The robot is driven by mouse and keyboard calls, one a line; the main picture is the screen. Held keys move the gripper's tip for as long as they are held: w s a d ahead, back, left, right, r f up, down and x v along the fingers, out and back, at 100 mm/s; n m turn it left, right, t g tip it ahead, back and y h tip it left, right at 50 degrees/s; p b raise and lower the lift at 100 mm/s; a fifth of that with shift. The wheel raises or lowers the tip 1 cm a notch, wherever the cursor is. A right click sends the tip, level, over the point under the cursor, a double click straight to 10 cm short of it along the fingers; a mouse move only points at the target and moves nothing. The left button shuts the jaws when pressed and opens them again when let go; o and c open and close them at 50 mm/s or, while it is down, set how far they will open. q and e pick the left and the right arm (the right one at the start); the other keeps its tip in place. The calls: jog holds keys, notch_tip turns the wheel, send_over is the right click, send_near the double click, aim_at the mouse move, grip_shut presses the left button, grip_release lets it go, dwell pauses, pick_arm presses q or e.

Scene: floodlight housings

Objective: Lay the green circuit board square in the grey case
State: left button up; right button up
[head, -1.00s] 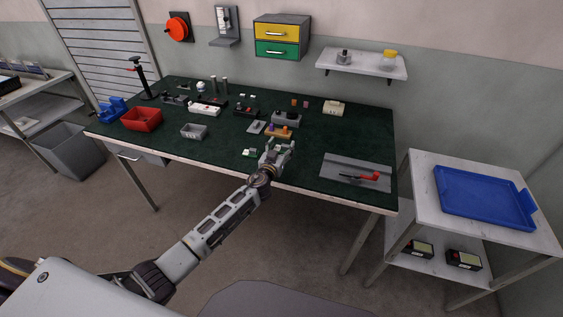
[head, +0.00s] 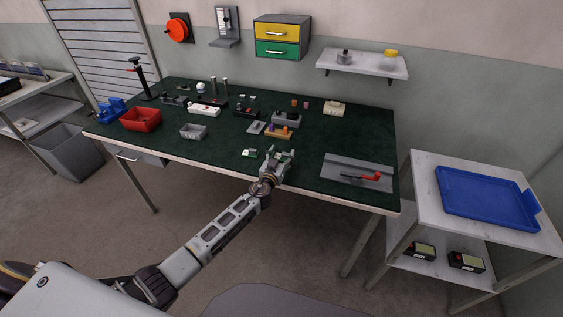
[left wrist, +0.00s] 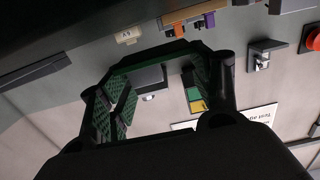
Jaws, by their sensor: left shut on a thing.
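My left gripper (head: 277,158) is over the front edge area of the green worktop and is shut on a small green piece (head: 288,155), which looks like the circuit board. The fingers hide much of it. In the left wrist view a dark green edge (left wrist: 162,54) spans between the fingertips. Another small green piece with a white part (head: 250,153) lies on the worktop just left of the gripper. An open grey case (head: 194,131) stands further left, apart from the gripper, and looks empty. My right gripper is not in view.
A flat grey piece (head: 256,127), an orange block holder (head: 279,132) and a grey holder (head: 287,119) lie behind the gripper. A red bin (head: 141,119) is at left. The front-left worktop is clear.

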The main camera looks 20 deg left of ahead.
pick_arm(q)
jog(key=shift+f+b, duration=0.4)
jog(key=shift+f, duration=0.85)
jog(key=shift+f+b, duration=0.1)
jog(key=shift+b, duration=0.2)
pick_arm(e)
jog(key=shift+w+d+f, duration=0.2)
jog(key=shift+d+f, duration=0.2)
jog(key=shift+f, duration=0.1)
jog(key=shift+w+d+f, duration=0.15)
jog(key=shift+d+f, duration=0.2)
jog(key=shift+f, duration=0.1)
pick_arm(q)
jog(key=shift+f, duration=0.1)
jog(key=o, duration=1)
jog(key=shift+c, duration=0.2)
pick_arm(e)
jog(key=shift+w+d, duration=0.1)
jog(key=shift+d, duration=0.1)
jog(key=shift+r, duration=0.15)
